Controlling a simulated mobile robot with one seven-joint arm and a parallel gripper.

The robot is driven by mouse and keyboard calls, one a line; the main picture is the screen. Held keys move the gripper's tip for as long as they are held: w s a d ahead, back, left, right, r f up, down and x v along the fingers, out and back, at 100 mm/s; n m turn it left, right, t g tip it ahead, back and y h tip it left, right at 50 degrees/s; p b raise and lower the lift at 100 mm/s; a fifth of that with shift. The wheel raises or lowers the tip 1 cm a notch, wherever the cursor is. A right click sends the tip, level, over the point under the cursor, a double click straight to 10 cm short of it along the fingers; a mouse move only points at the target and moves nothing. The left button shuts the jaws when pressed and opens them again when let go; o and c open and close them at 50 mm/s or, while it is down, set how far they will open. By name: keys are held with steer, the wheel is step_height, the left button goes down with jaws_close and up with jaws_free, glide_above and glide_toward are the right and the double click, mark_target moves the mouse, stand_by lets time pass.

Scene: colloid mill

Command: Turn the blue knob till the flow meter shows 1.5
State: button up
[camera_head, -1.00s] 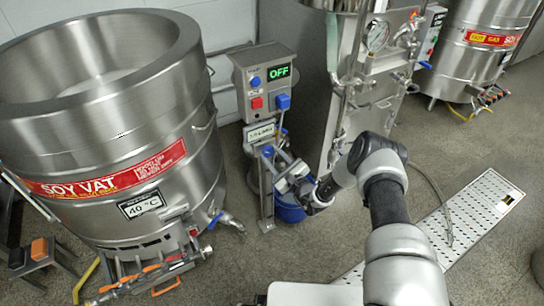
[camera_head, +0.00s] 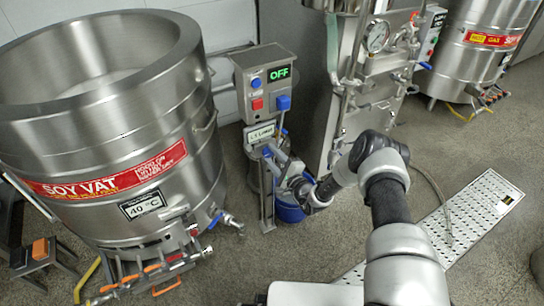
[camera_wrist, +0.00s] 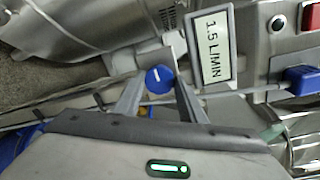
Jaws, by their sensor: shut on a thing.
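The blue knob (camera_wrist: 159,79) with a white mark sits between the two fingers of my gripper (camera_wrist: 158,88) in the wrist view, and my gripper is shut on it. The flow meter plate (camera_wrist: 212,48) beside it reads 1.5 L/MIN. In the head view the meter plate (camera_head: 261,134) is on the post below the grey control box, its text small. My gripper (camera_head: 274,160) reaches the post just under that plate. The knob is mostly hidden there by my gripper.
The control box (camera_head: 264,64) shows OFF, with a red button and blue controls. The soy vat (camera_head: 110,130) stands to the left, with a tap low on its side. A blue bucket (camera_head: 290,212) is below my gripper. Steel machinery (camera_head: 345,110) stands to the right.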

stand_by(0.3)
steer(key=o, duration=1.1)
steer(key=shift+c, duration=0.2)
steer(key=f+p+v, duration=0.1)
steer(key=p+v, duration=0.2)
steer(key=v, duration=1.4)
steer(key=shift+s+d+r, duration=0.15)
steer(key=shift+s+r, duration=0.1)
steer(key=shift+r, duration=0.15)
